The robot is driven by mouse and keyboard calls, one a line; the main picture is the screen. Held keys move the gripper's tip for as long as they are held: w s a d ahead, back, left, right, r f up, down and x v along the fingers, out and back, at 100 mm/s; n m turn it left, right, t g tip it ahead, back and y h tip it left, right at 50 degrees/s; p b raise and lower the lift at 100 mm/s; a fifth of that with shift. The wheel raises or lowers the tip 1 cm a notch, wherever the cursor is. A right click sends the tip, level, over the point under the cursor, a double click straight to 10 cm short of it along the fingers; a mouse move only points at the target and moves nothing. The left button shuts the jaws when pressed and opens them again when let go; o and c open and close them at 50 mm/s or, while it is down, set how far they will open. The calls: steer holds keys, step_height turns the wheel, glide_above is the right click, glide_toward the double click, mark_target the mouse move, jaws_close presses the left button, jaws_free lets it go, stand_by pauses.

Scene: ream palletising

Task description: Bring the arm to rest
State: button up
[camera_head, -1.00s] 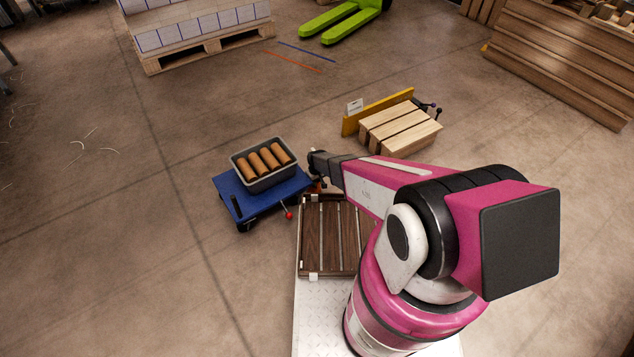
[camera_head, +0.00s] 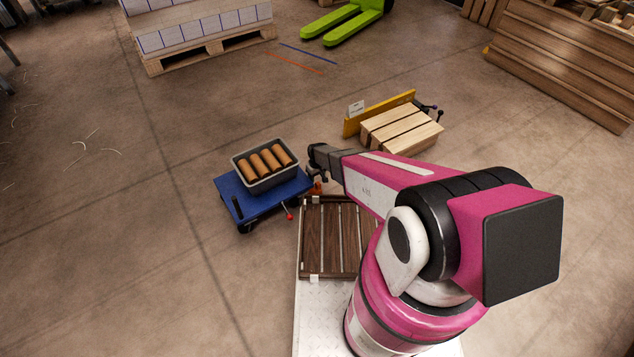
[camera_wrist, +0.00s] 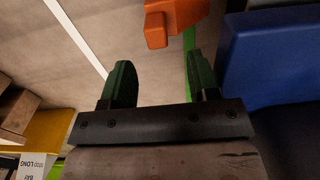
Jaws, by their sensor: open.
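My arm reaches out over the slatted dark wood rack (camera_head: 337,238) on my base, folded at the elbow. In the wrist view my gripper (camera_wrist: 160,84) is open, with two green fingers apart and nothing between them. An orange block-like part (camera_wrist: 172,20) shows ahead of the fingers, apart from them. In the head view the fingers are hidden behind the arm's dark end, which is beside the blue cart.
The blue cart (camera_head: 232,190) carries a grey bin (camera_head: 268,184) with several brown rolls. A light wood crate (camera_head: 402,130) stands against a yellow board (camera_head: 352,126). A loaded pallet (camera_head: 215,47) and green forks (camera_head: 330,33) are farther back.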

steer(key=s+d+r+m, duration=0.15)
steer(key=d+r, duration=0.25)
steer(key=r, duration=0.4)
steer(key=s+d+r+m, duration=0.1)
steer(key=s+d+r, duration=0.2)
steer(key=r, duration=0.6)
steer(key=s+d+r+m, duration=0.15)
steer(key=d+r, duration=0.25)
steer(key=r, duration=0.4)
steer(key=s+d+r+m, duration=0.1)
steer(key=s+d+r, duration=0.3)
steer(key=r, duration=0.5)
steer(key=s+d+r+m, duration=0.1)
steer(key=s+d+r, duration=0.4)
steer(key=s+r, duration=0.3)
steer(key=shift+s+d+r+m, duration=0.25)
steer(key=shift+s+r+m, duration=0.15)
steer(key=shift+r, duration=0.45)
